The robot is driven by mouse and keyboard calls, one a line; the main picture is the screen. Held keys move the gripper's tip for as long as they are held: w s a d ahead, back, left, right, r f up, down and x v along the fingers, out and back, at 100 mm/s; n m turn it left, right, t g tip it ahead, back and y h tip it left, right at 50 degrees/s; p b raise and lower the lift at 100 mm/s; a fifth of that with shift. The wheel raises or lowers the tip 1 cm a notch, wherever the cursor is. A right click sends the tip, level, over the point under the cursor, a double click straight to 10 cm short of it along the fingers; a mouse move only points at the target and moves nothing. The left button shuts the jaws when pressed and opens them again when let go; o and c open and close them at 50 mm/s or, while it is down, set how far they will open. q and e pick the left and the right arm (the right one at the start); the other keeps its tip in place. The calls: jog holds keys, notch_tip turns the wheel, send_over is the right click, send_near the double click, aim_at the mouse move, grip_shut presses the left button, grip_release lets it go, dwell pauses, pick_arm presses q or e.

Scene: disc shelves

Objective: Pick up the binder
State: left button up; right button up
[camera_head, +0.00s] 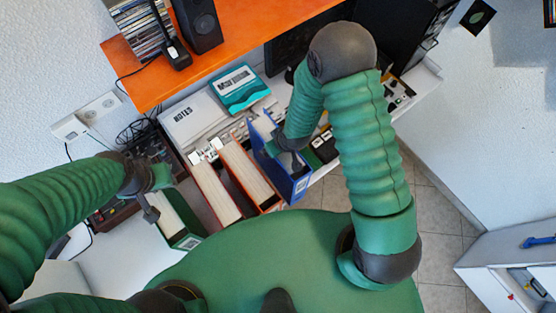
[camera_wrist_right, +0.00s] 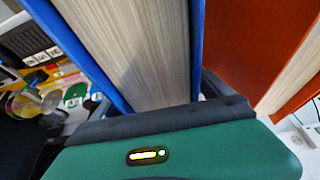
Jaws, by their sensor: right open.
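A blue binder (camera_head: 291,184) stands upright at the right end of a row of binders in the head view. My right gripper (camera_head: 287,152) is at its upper edge. In the right wrist view the blue binder (camera_wrist_right: 145,50) fills the middle, with pale pages between blue covers. The right gripper (camera_wrist_right: 155,102) is open, with dark finger parts on both sides of the binder; whether they touch it is unclear. My left gripper (camera_head: 150,207) is beside a green binder (camera_head: 185,238) at the left; its jaw state is unclear.
Two orange-red binders (camera_head: 212,190) stand between the green and blue ones. Behind them lie a white box (camera_head: 190,118) and a teal box (camera_head: 240,90). An orange shelf (camera_head: 235,50) above holds a speaker (camera_head: 198,25) and discs (camera_head: 142,35). Tiled floor is clear at right.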

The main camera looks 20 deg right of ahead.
jog(key=shift+s+a+f, duration=0.15)
jog(key=shift+d, duration=0.25)
jog(key=shift+c, duration=0.9)
jog(key=shift+a, duration=0.2)
jog(key=c, duration=1.2)
jog(key=shift+d, duration=0.1)
grip_shut()
